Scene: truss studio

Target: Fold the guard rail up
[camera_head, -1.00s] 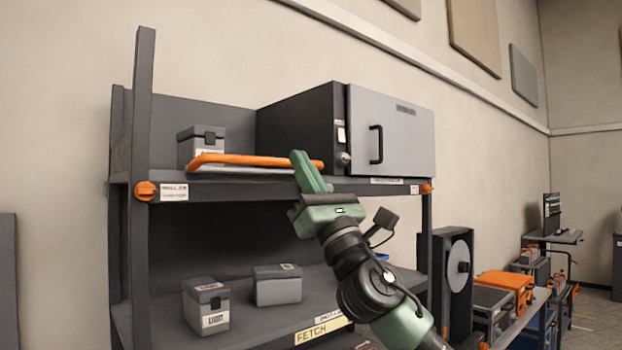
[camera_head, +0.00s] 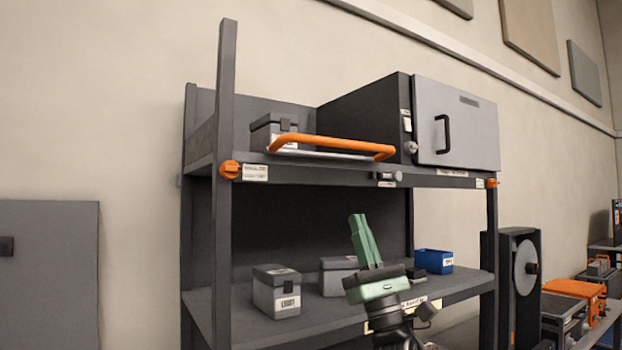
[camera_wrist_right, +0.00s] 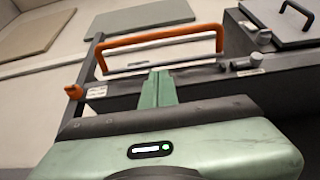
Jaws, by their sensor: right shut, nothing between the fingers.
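The guard rail (camera_head: 335,146) is an orange tube with bent ends along the front of the upper shelf, with a pale bar just below it. It stands above the shelf edge; its exact tilt is hard to tell. In the right wrist view the rail (camera_wrist_right: 160,36) is an arch beyond my fingers. My right gripper (camera_head: 358,217) is shut and empty, pointing up, below the upper shelf edge and in front of the lower bay, apart from the rail. It also shows in the wrist view (camera_wrist_right: 160,73). My left gripper is out of view.
A grey cabinet (camera_head: 458,125) stands right of the rail, and a grey box (camera_head: 276,130) sits behind it. A small metal fitting (camera_head: 385,177) is on the shelf edge. The lower shelf holds grey boxes (camera_head: 277,291) and a blue bin (camera_head: 434,261).

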